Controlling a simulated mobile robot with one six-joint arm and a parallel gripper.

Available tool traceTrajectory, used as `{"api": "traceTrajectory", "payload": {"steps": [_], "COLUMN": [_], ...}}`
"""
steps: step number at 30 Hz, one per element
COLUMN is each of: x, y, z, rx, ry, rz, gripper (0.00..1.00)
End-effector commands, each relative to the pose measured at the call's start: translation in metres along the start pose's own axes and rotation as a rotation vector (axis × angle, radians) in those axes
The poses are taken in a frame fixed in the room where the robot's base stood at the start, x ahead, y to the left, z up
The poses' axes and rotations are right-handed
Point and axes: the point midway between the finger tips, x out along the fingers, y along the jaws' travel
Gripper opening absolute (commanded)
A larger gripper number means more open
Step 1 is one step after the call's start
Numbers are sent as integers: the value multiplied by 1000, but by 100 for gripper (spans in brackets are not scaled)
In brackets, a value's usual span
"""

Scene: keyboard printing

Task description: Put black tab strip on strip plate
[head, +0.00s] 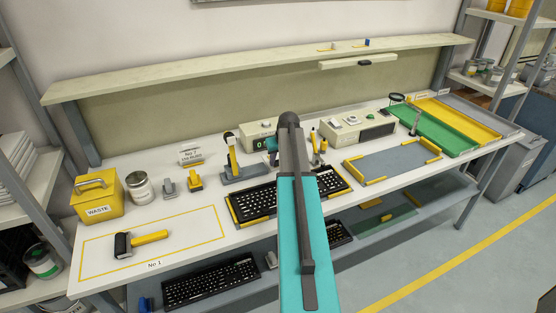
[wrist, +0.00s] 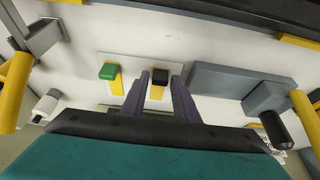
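In the wrist view, the black tab strip (wrist: 159,78) is a yellow strip with a black block at one end. It is on a thin white plate (wrist: 137,64), beside a matching strip with a green tab (wrist: 108,73). My gripper (wrist: 160,77) is open, with its two dark fingers on either side of the black tab. Narrow gaps seem to show beside the tab; I cannot tell how high the fingertips are above it. I cannot tell for sure whether this white plate is the strip plate.
A grey fixture (wrist: 225,82) is close to the right of my fingers in the wrist view. Yellow-handled tools (wrist: 14,92) stand at left. The keyboard (head: 250,199) lies in front of this spot. Two tabbed strips (head: 329,48) (head: 366,43) lie on the upper shelf.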

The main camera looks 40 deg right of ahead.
Motion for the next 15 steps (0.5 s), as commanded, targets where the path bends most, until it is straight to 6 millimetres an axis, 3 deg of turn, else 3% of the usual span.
{"api": "traceTrajectory", "payload": {"steps": [15], "x": [-5], "y": [0], "z": [-2], "rx": [0], "ry": [1], "rz": [0], "gripper": [37]}}
